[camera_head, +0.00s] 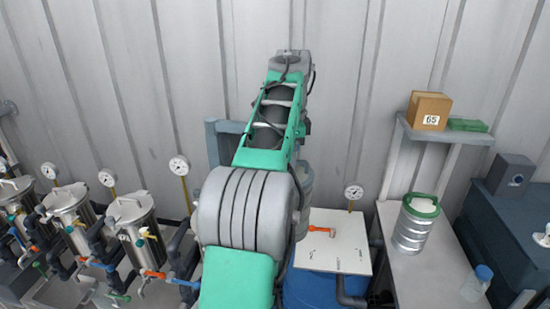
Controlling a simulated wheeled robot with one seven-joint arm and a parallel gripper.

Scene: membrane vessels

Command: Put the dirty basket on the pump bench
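I cannot pick out a basket for certain. A steel cylinder with a green rim and pale contents (415,225) stands upright on a light grey bench (425,275) at the right; I cannot tell if it is the dirty basket. I also cannot tell whether this bench is the pump bench. Several steel vessels, such as this one (137,235), stand in a row at the left with pipes and gauges. My green and grey arm rises through the middle of the view. My gripper is not visible, so its hold is hidden.
A shelf (445,133) above the bench holds a cardboard box marked 65 (428,111) and a green pad (467,125). A blue tank (310,290) with a white lid (340,245) sits right of my arm. Dark blue equipment (512,215) fills the far right.

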